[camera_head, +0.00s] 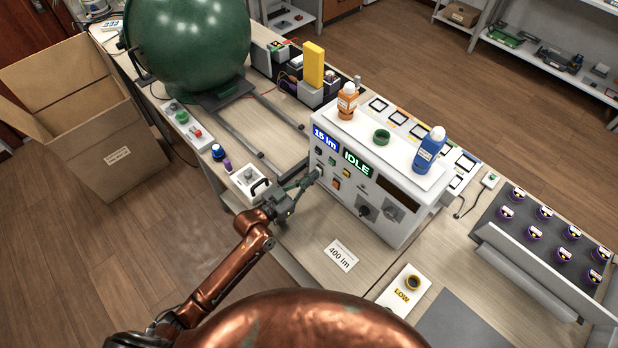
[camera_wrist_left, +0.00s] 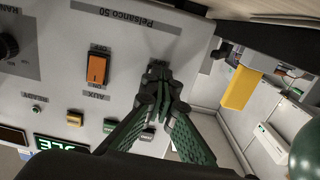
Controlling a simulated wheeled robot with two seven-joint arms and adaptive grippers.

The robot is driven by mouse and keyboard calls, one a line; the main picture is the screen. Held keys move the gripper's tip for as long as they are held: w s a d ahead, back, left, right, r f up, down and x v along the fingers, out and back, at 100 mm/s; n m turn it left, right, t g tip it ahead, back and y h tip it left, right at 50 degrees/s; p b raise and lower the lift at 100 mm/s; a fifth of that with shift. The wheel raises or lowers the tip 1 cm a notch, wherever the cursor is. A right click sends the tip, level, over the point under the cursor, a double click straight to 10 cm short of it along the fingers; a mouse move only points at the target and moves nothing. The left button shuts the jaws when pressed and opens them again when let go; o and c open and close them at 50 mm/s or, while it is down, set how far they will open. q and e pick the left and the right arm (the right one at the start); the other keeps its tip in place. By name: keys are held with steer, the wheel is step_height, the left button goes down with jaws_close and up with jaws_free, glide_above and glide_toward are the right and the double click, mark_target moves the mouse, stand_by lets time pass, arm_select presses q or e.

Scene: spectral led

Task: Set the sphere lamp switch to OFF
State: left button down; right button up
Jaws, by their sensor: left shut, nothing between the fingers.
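The white instrument box (camera_head: 365,190) has a front panel with displays, buttons and switches. My left gripper (camera_head: 316,175) is at the left part of this panel, its fingers shut and empty. The green sphere (camera_head: 190,40) stands at the back left. My right gripper is not in view.
Orange (camera_head: 347,102) and blue (camera_head: 430,150) bottles stand on the box. A small white unit with a handle (camera_head: 250,181) lies left of the gripper. A 400 lm card (camera_head: 341,254) and a LOW knob plate (camera_head: 402,291) lie in front. An open carton (camera_head: 110,150) stands at left.

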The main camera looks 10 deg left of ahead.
arm_select(q)
steer(key=shift+s+a+f, duration=0.15)
steer(key=shift+s+f, duration=0.5)
steer(key=shift+f, duration=0.3)
steer(key=v, duration=0.5)
steer(key=shift+a+r, duration=0.4)
steer(key=shift+a, duration=0.05)
steer(key=shift+s+a+r, duration=0.25)
steer(key=shift+s+r, duration=0.05)
steer(key=shift+s, duration=0.2)
steer(key=shift+a+r, duration=0.1)
steer(key=shift+r, duration=0.05)
